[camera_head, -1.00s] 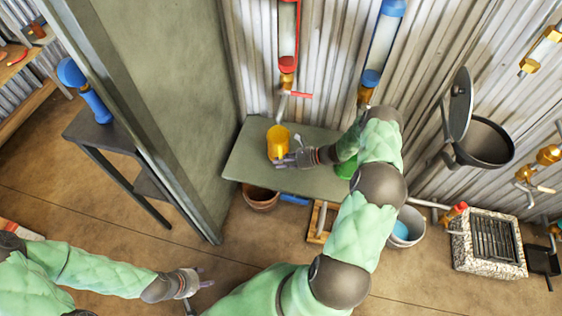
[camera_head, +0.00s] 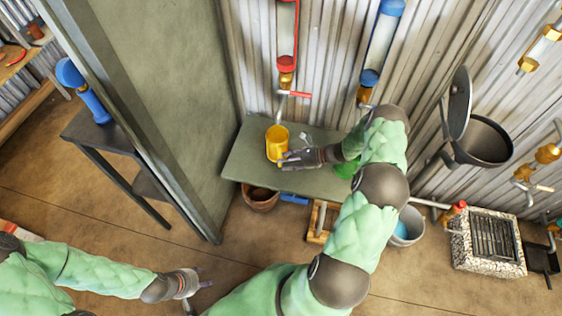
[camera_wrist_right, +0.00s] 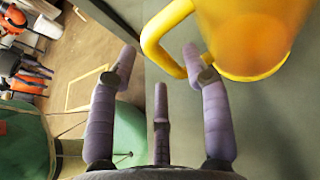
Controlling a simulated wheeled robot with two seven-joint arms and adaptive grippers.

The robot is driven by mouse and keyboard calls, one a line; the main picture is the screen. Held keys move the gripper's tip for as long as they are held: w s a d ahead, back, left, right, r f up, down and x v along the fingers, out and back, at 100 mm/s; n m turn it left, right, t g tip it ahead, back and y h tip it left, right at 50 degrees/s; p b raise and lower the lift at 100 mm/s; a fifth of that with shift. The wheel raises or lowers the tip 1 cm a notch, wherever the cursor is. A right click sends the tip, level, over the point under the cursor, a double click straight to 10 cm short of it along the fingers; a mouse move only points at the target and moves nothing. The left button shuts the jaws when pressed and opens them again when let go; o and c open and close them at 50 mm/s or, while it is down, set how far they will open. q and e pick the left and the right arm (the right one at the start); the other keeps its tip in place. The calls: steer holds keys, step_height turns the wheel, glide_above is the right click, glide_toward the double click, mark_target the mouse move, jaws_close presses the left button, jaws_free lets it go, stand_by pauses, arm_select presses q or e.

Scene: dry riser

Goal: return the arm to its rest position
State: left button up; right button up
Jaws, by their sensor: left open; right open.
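My right gripper (camera_head: 290,159) is over the green-grey bench (camera_head: 245,158), just right of a yellow mug (camera_head: 277,143). In the right wrist view its fingers (camera_wrist_right: 158,65) are spread and empty. The mug (camera_wrist_right: 243,35) stands ahead of them there, its handle (camera_wrist_right: 160,38) close to the fingertips; I cannot tell whether they touch. My left gripper (camera_head: 197,280) is low at the lower left, away from the bench; its fingers are small and partly blurred.
A red-capped tube (camera_head: 287,45) with a tap and a blue-capped tube (camera_head: 382,45) hang on the corrugated wall above the bench. A green object (camera_head: 345,170) is partly hidden by my right arm. Buckets (camera_head: 260,198) stand below. A dark pan (camera_head: 484,142) is at right.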

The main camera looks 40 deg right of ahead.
steer(key=shift+v, duration=2.85)
steer(key=shift+w, duration=0.1)
